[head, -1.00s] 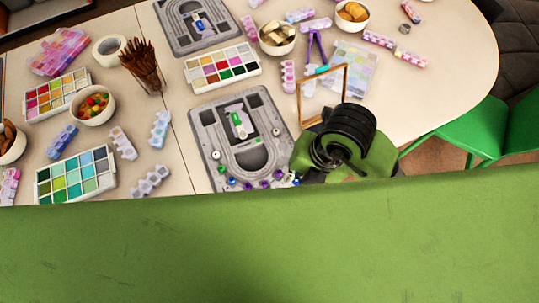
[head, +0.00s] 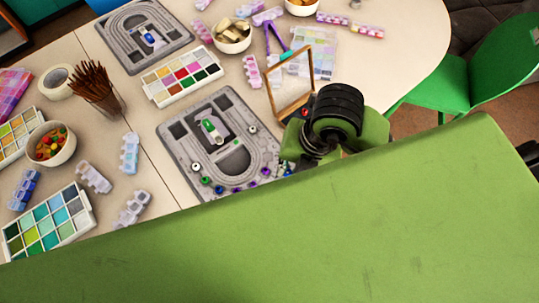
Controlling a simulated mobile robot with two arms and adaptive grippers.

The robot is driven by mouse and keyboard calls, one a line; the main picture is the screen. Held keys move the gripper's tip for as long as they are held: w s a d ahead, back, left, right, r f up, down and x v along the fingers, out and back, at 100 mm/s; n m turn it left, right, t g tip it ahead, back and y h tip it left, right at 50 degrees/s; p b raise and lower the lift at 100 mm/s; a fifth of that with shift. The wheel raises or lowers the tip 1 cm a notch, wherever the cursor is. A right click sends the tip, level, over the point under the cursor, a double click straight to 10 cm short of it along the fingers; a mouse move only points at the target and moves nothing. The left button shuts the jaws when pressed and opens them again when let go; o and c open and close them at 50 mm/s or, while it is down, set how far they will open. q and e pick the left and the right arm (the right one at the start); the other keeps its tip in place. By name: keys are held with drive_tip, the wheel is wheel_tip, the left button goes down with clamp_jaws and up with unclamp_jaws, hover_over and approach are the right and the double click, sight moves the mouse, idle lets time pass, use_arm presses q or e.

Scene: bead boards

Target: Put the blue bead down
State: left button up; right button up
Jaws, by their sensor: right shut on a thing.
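My right gripper (head: 298,153) is at the right edge of the near grey bead board (head: 172,139), low over its front right corner. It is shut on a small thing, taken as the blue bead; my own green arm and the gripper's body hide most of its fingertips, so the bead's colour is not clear. Several small loose beads lie along the board's front edge, among them a dark blue one (head: 219,189), a green one (head: 205,180) and a purple one (head: 265,171). My left gripper is not in view.
A wooden frame (head: 272,97) stands upright just behind my right gripper. A paint palette (head: 150,93) and a second bead board (head: 112,47) lie farther back. A brush cup (head: 110,104) and a candy bowl (head: 68,152) stand to the left.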

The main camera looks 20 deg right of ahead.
drive_tip(key=w+f+b, duration=0.2)
drive_tip(key=b, duration=0.2)
hover_over(267, 157)
drive_tip(key=s, duration=0.1)
drive_tip(key=f, duration=0.3)
drive_tip(key=f+p, duration=0.1)
drive_tip(key=f, duration=0.1)
drive_tip(key=shift+s+d+f, duration=0.15)
drive_tip(key=shift+d+f, duration=0.2)
drive_tip(key=shift+f, duration=0.2)
drive_tip(key=f, duration=0.3)
drive_tip(key=shift+w+f+p, duration=0.25)
drive_tip(key=shift+w+p, duration=0.1)
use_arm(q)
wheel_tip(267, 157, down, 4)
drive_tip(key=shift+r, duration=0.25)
use_arm(e)
drive_tip(key=shift+f, duration=0.1)
